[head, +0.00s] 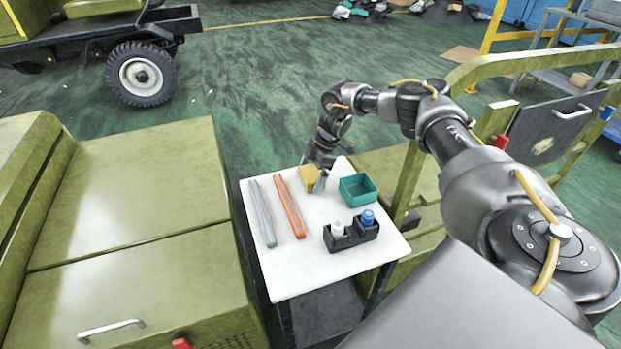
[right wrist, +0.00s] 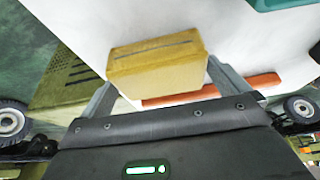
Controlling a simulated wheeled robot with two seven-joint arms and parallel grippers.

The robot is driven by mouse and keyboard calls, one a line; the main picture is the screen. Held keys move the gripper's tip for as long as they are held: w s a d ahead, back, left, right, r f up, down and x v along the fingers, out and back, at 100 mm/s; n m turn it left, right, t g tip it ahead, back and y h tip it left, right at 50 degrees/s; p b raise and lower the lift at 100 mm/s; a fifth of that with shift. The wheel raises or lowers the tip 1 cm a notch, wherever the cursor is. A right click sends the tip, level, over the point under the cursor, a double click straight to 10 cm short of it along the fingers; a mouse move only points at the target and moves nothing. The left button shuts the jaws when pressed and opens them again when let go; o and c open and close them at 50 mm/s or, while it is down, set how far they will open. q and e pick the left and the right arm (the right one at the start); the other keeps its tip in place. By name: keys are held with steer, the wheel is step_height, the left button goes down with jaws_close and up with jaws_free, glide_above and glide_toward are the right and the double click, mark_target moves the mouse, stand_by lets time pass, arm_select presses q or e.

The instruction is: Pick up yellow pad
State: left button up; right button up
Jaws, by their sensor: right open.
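The yellow pad (head: 309,178) is a small block near the far edge of the white table (head: 310,272). In the right wrist view the pad (right wrist: 158,68) shows a dark line along its top face. My right gripper (head: 318,180) is over the pad, with its fingers open. In the right wrist view my right gripper's fingers (right wrist: 160,95) stand on either side of the pad's near end. I cannot tell whether they touch it. My left gripper is not in view.
A grey bar (head: 262,212) and an orange bar (head: 289,206) lie left of the pad. A green bin (head: 358,189) stands right of it. A black holder (head: 352,236) with a white and a blue bottle is nearer. Olive cabinets (head: 130,195) flank the table.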

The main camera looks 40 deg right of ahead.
mark_target(311, 173)
steer(key=c, duration=0.7)
steer(key=shift+r, duration=0.15)
step_height(311, 173, up, 10)
steer(key=shift+f, duration=0.1)
